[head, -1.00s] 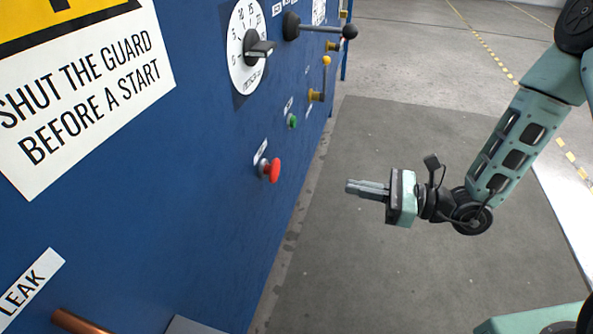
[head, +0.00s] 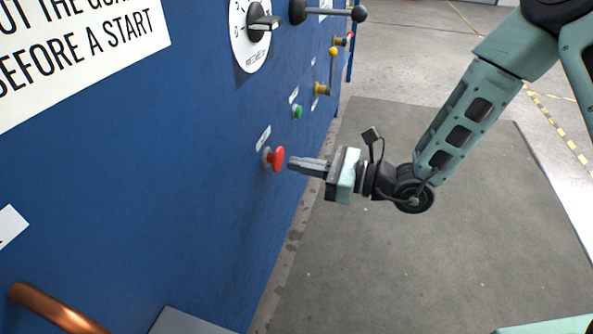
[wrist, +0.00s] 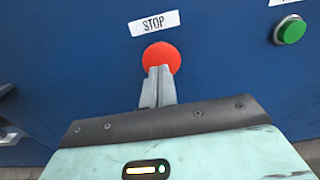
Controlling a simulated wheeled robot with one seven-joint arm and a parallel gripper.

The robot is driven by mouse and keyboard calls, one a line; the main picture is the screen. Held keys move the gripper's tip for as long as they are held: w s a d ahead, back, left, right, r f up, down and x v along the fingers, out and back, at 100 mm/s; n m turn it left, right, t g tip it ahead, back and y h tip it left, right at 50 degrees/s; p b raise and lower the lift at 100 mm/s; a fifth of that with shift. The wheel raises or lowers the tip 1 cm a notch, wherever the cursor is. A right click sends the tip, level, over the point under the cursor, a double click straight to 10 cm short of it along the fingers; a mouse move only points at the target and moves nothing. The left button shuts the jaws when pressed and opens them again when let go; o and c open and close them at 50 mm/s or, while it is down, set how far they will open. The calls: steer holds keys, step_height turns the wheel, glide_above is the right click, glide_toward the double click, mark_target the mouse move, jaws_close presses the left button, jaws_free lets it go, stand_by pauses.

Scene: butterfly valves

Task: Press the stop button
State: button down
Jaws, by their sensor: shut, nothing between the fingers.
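The stop button is a red mushroom-shaped knob (head: 276,158) on the blue panel in the head view. In the wrist view the red knob (wrist: 161,56) sits below a white label reading STOP (wrist: 154,23).
A green button (head: 297,112) is farther along the blue panel (head: 170,190). A copper pipe (head: 55,308) juts out at lower left. The floor (head: 430,260) at right is clear.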

steer(key=shift+w+a, duration=0.25)
steer(key=shift+a, duration=0.35)
